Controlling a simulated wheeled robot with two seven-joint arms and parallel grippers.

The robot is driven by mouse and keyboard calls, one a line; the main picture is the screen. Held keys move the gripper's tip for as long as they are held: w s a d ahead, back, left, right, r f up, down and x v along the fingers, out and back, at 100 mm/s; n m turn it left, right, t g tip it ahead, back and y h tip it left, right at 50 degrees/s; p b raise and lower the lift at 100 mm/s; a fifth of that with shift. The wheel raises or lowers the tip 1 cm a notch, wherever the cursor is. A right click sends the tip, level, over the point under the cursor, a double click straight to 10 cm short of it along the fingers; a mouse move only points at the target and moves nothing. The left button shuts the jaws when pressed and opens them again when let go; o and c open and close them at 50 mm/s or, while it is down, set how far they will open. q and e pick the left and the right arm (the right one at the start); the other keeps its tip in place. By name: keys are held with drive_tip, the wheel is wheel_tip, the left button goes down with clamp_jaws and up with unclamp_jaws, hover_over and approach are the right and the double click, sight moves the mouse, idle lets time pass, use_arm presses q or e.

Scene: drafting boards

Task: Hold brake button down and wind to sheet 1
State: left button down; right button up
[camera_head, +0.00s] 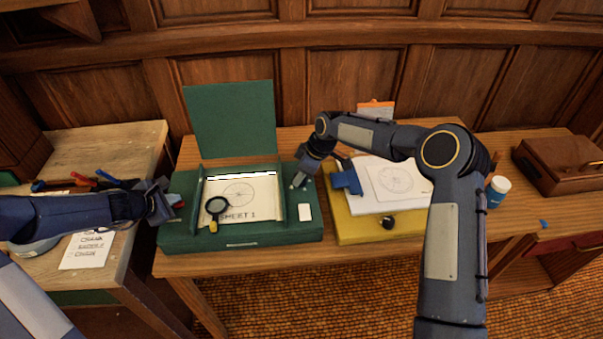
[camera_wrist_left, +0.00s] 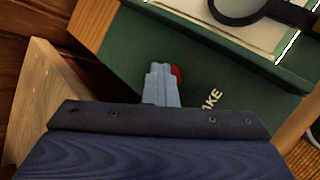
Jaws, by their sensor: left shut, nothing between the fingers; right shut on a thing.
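The green winding box (camera_head: 260,238) stands on the middle desk with its lid upright. Its window shows a paper sheet (camera_head: 272,207) with a circle drawing and the words "SHEET 1". The red brake button (camera_wrist_left: 177,75) is at the box's left end, partly hidden by my left gripper (camera_wrist_left: 162,68). Lettering ending "AKE" is beside it. My left gripper (camera_head: 177,203) is shut and empty, its tips at the button; how far it is pressed I cannot tell. My right gripper (camera_head: 300,181) is shut at the box's right end, on what seems the winding crank, mostly hidden by the fingers.
A magnifier (camera_head: 215,207) lies over the window's lower left.

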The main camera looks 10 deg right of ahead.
use_arm(q)
drive_tip(key=shift+f, duration=0.1)
use_arm(e)
drive_tip(key=shift+f+n, duration=0.1)
drive_tip(key=shift+n, duration=0.4)
drive_tip(key=o, duration=1)
drive_tip(key=v, duration=1.2)
drive_tip(key=shift+w, duration=0.15)
use_arm(q)
drive_tip(key=shift+r, duration=0.2)
drive_tip(key=shift+r+p, duration=0.85)
drive_tip(key=shift+r, duration=0.05)
use_arm(e)
drive_tip(key=shift+r, duration=0.9)
